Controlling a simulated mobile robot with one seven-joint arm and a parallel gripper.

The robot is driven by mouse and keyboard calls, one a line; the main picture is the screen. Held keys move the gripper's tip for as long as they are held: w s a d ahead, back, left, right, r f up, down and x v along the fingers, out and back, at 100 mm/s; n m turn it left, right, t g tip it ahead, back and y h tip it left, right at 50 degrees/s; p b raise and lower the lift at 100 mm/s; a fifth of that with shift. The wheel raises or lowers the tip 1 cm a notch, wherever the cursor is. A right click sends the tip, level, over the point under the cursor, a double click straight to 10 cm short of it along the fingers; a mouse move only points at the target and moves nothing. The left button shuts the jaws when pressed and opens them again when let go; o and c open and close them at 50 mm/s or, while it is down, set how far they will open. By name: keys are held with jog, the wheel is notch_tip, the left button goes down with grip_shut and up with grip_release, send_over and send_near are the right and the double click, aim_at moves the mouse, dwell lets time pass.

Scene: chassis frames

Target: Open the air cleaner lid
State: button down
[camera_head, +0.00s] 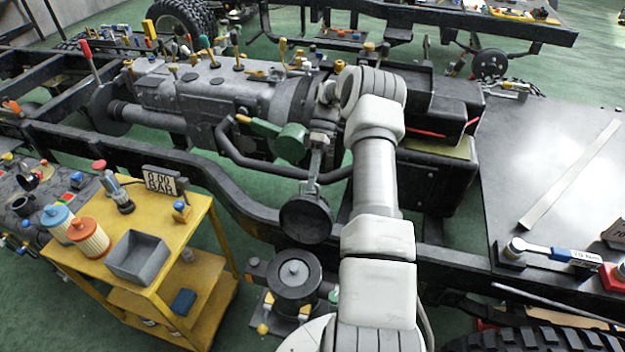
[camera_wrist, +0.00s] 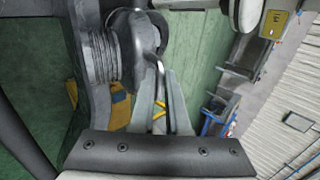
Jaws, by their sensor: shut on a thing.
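A dark round lid-like disc (camera_head: 306,218) stands tilted beside the black frame rail in the head view, just below my gripper (camera_head: 317,160). Below it, a dark round housing (camera_head: 293,274) with a grey knob-topped centre sits near the floor; I cannot tell whether the disc is joined to it. In the wrist view my gripper (camera_wrist: 163,106) has its two pale fingers closed around a thin bent metal bar (camera_wrist: 157,72), which looks like a handle. The bar runs up towards a dark rounded part (camera_wrist: 136,35). Its far end is hidden.
A yellow cart (camera_head: 190,245) with a grey bin (camera_head: 138,257) and two filters stands left of the housing. The black chassis rail (camera_head: 240,205) and a curved pipe (camera_head: 250,160) run close by. A grey table (camera_head: 550,150) with a torque wrench is at right.

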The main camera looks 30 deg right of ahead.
jog(key=c, duration=1.2)
grip_release()
jog(key=shift+w+d+f, duration=0.25)
jog(key=shift+d+f, duration=0.05)
jog(key=shift+d, duration=0.15)
jog(key=shift+r, duration=0.15)
jog(key=shift+b+v, duration=0.3)
jog(key=shift+v, duration=3.35)
jog(key=shift+a, duration=0.1)
